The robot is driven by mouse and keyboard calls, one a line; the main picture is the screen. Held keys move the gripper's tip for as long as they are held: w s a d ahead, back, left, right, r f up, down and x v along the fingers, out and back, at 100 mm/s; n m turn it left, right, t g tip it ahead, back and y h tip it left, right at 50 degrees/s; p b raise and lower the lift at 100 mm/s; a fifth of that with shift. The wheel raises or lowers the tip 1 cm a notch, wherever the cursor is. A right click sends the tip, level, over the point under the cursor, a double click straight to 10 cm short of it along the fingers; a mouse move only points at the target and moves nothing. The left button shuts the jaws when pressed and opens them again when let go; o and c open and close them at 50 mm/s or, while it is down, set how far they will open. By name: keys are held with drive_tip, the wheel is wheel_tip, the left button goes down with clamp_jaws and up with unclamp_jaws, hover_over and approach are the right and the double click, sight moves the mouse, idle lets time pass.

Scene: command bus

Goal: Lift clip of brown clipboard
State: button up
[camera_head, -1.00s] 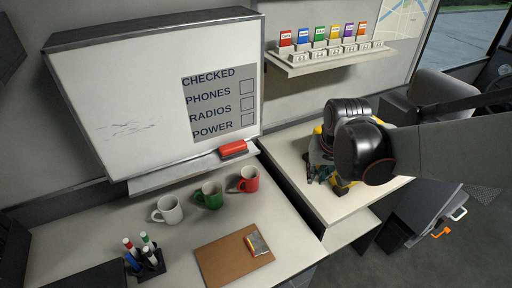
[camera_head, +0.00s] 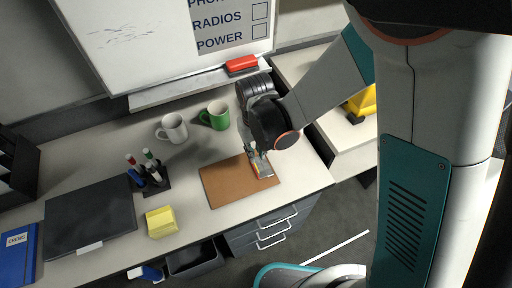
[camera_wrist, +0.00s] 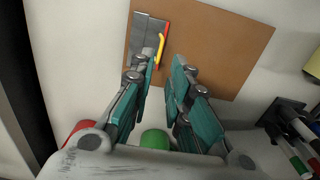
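The brown clipboard (camera_head: 225,187) lies flat on the white desk, and in the wrist view its brown board (camera_wrist: 220,50) fills the upper middle. Its silver metal clip (camera_wrist: 146,32) is at the upper left there, with a red and yellow lever edge (camera_wrist: 162,45). The clip (camera_head: 263,168) is at the board's right end in the head view, partly hidden by my gripper. My gripper (camera_wrist: 164,72) is open, with its teal fingers apart and empty. It points down close to the clip, the left fingertip overlapping the clip's lower part in view. I cannot tell whether they touch.
A green mug (camera_head: 216,115) and a white mug (camera_head: 173,128) stand behind the clipboard. A pen holder (camera_head: 152,178), a yellow note pad (camera_head: 160,222) and a dark folder (camera_head: 90,215) lie to the left. A red eraser (camera_head: 241,65) rests on the whiteboard ledge.

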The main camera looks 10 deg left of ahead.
sight(255, 165)
drive_tip(key=shift+f+b, duration=2.45)
drive_tip(key=shift+f, duration=1.1)
drive_tip(key=shift+c, duration=0.3)
clamp_jaws()
